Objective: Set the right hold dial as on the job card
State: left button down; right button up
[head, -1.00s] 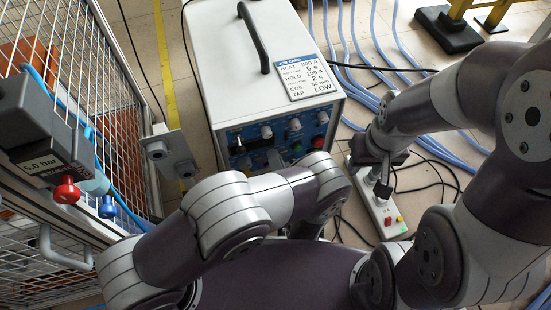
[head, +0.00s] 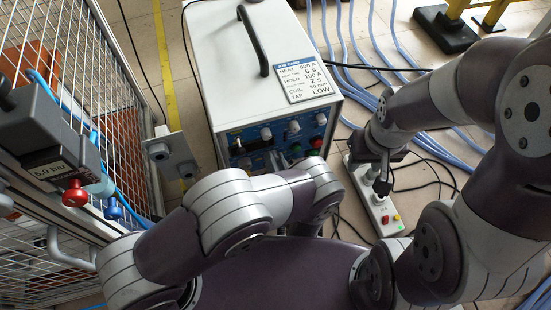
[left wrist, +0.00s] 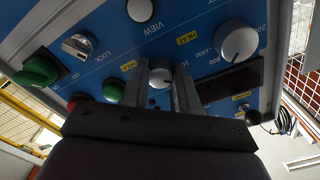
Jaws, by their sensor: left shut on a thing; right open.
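The heater's blue control panel (head: 255,138) faces my left arm, with knobs and buttons in rows. The job card (head: 304,80) on the heater's top reads HEAT 800 A, 6 s, HOLD 100 A, 2 s, TAP LOW. In the left wrist view the panel appears upside down. There my left gripper (left wrist: 160,76) is shut on a small white dial (left wrist: 159,74) between its two fingers; they hide its sides and nearby print. My arm covers much of the lower panel in the head view. My right gripper (head: 384,178) is open above the power strip.
A larger white dial (left wrist: 239,40), a silver lock switch (left wrist: 78,45), a green knob (left wrist: 37,71) and a green button (left wrist: 113,90) surround the gripped dial. A wire-mesh fence (head: 120,130) stands left. Blue hoses and black cables lie right of the heater.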

pick_arm(q)
jog(key=shift+n, duration=1.3)
pick_arm(e)
jog(key=shift+r, duration=0.4)
pick_arm(q)
jog(key=shift+p, duration=0.3)
jog(key=c, duration=1.1)
grip_release()
